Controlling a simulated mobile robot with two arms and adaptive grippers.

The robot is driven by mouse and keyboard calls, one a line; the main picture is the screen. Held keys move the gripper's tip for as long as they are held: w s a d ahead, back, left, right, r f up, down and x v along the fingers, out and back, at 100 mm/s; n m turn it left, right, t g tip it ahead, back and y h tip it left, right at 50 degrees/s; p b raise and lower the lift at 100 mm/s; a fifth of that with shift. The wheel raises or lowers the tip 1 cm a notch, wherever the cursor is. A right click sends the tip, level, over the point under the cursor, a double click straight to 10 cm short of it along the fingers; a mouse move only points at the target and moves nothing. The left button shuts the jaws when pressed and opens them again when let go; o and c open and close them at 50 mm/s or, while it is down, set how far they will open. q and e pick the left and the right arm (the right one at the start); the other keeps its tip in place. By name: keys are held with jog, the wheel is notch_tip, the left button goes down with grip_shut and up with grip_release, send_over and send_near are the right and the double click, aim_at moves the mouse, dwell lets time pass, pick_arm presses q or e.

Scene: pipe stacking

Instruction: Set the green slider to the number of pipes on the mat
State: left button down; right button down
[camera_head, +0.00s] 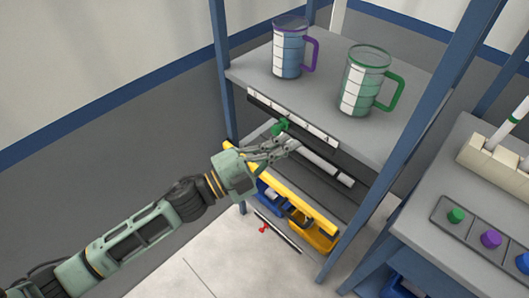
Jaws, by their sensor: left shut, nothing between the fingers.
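The green slider (280,127) sits near the left part of a dark strip with white labels (293,118), on the front edge of the upper shelf. My left gripper (290,143) is shut and empty. Its fingertips are just below and beside the green slider; I cannot tell whether they touch it. Light grey pipes (325,166) lie on a dark surface, which may be the mat, on the shelf below. The gripper and upper shelf partly hide them, so their number is unclear. My right gripper is not in view.
Jugs with a purple handle (290,50) and a green handle (363,82) stand on the upper shelf (330,45). Blue posts frame the rack. Below are a yellow rail (290,190), blue and yellow bins, and a red slider (263,229). A side table (450,175) holds coloured buttons.

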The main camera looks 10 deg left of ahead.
aim_at(280, 127)
pick_arm(q)
jog(key=w+f+b, duration=0.1)
jog(key=w+a+b, duration=0.1)
jog(key=w+b, duration=0.1)
jog(key=shift+w+a+f, duration=0.1)
jog(key=shift+a+f, duration=0.05)
jog(key=shift+f, duration=0.25)
